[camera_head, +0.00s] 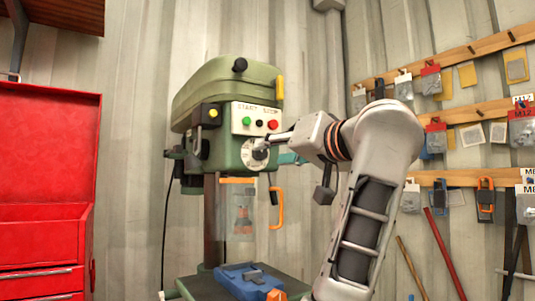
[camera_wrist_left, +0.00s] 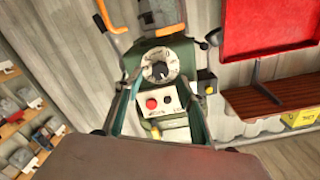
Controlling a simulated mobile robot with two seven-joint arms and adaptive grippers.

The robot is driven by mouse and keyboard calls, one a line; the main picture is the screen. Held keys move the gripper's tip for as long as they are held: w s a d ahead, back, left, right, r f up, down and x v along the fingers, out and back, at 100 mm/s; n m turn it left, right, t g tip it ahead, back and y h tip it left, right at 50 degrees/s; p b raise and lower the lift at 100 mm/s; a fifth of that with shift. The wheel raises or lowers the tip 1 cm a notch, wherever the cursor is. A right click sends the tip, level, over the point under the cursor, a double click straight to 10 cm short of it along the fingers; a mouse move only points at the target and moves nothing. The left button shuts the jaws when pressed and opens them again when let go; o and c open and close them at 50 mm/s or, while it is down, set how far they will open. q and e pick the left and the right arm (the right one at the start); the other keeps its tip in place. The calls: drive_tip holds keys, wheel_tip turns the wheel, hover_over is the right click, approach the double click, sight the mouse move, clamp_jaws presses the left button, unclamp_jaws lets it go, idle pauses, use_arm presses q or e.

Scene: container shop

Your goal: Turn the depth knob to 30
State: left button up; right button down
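The depth knob (camera_head: 260,153) is a dark knob on a round white dial, on the front of a green drill press (camera_head: 225,85). In the left wrist view the knob (camera_wrist_left: 159,70) appears upside down with its dial facing me; the numbers are too small to read surely. My left gripper (camera_head: 279,149) is in front of the dial, its fingers pointing at it. The fingers look spread apart, with nothing seen between them, and I cannot tell whether a finger touches the knob. My right gripper is not in view.
Above the dial is a panel with green (camera_head: 247,121) and red (camera_head: 273,124) buttons. An orange-edged clear guard (camera_head: 238,205) hangs below, over a blue vise (camera_head: 240,280). A red tool cabinet (camera_head: 45,200) stands left. Wooden racks (camera_head: 470,115) with hanging packets line the right wall.

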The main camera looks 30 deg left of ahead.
use_arm(q)
drive_tip(key=v, duration=0.3)
drive_tip(key=shift+s+d, duration=0.1)
drive_tip(key=shift+d, duration=0.2)
